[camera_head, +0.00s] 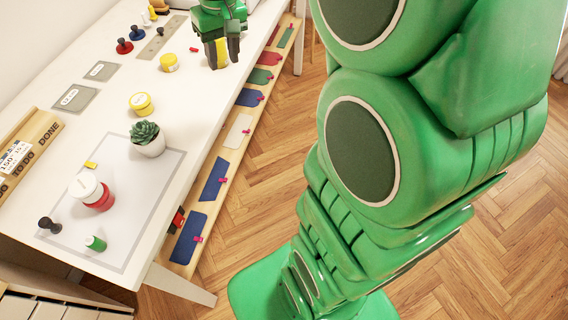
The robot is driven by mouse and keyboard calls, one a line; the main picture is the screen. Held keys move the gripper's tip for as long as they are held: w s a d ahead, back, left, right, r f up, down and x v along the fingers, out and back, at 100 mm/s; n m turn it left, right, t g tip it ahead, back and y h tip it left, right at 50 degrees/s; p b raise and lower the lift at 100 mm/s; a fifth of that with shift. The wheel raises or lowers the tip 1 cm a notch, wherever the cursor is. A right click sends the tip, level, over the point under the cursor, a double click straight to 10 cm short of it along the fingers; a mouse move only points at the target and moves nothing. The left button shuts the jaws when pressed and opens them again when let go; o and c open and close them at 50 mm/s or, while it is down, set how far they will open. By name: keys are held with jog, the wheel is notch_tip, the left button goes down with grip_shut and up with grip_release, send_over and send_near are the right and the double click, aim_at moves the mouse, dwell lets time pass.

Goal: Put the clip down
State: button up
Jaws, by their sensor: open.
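My green gripper (222,54) is at the top of the view, low over the far part of the white table, with its dark fingers pointing down. It is open. A yellow thing (221,52) shows between the fingers; I cannot tell whether it is a clip or whether it touches them. Small pink clips (222,180) sit along the swatch rail (205,205) beside the table's right edge.
A potted succulent (147,138), a red jar with white lid (92,191), a green spool (95,243) and a dark stamp (49,225) stand on the near mat. Yellow tins (141,104) stand mid-table. A wooden DONE/TO-DO holder (38,132) is at left. The white tabletop (205,95) is clear before the gripper.

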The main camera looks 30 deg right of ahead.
jog(key=s+f+g, duration=0.1)
jog(key=s+f, duration=0.1)
jog(key=s, duration=1.2)
jog(key=s+a+f+g+h, duration=0.1)
jog(key=s+f, duration=0.1)
jog(key=s, duration=1.2)
jog(key=shift+s+m+g, duration=0.15)
jog(key=shift+m+g, duration=0.15)
jog(key=shift+m, duration=0.1)
jog(key=shift+o, duration=0.6)
